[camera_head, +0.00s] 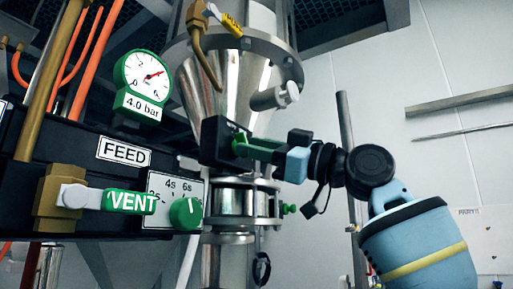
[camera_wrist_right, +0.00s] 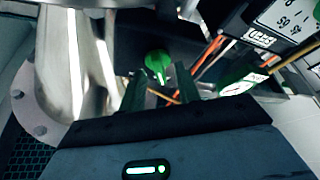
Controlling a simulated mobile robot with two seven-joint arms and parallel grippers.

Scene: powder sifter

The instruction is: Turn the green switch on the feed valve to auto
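A dark box (camera_head: 215,141) sits at the metal cone's lower end; it looks like the feed valve body. The green switch (camera_wrist_right: 158,64) shows in the right wrist view as a round knob with a raised ridge pointing down in the picture. Its setting marks cannot be read. My right gripper (camera_head: 252,147) reaches in from the right at the box's face and hides most of the switch in the head view. In the right wrist view its two dark green fingers (camera_wrist_right: 157,94) are apart, with the knob just beyond and between their tips. Contact cannot be judged. My left gripper is not in view.
A black panel with a FEED label (camera_head: 123,151) and a green timer knob (camera_head: 186,213) stands at left. A green VENT handle (camera_head: 130,201) and a 4.0 bar gauge (camera_head: 147,76) are near it. A metal pole (camera_head: 346,120) stands right of the cone.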

